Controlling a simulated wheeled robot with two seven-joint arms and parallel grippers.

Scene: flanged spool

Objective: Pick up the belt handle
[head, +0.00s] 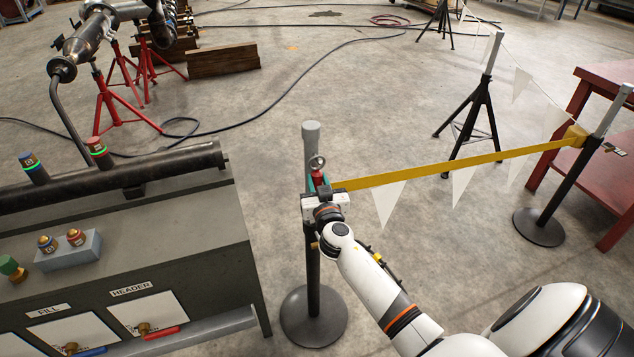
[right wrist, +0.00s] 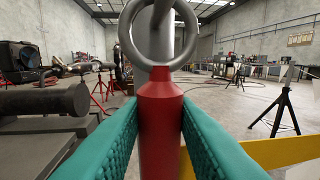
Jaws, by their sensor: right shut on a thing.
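The belt handle (head: 318,175) is a small red cylinder with a metal ring on top, in front of a grey-topped post (head: 311,140). My right gripper (head: 320,188) is shut on it. In the right wrist view the red handle (right wrist: 160,125) stands upright between the teal finger pads of my right gripper (right wrist: 158,112), with the ring above it. A yellow belt (head: 450,164) stretches from beside the handle to a yellow housing (head: 575,136) on another post at the right. The pads hide the handle's sides. My left gripper is not in view.
A grey control bench (head: 170,240) with a dark pipe and valve knobs stands at the left. White pennants (head: 389,203) hang just past the belt. A black stand (head: 478,115) and a red table (head: 600,130) are at the right. Cables cross the floor.

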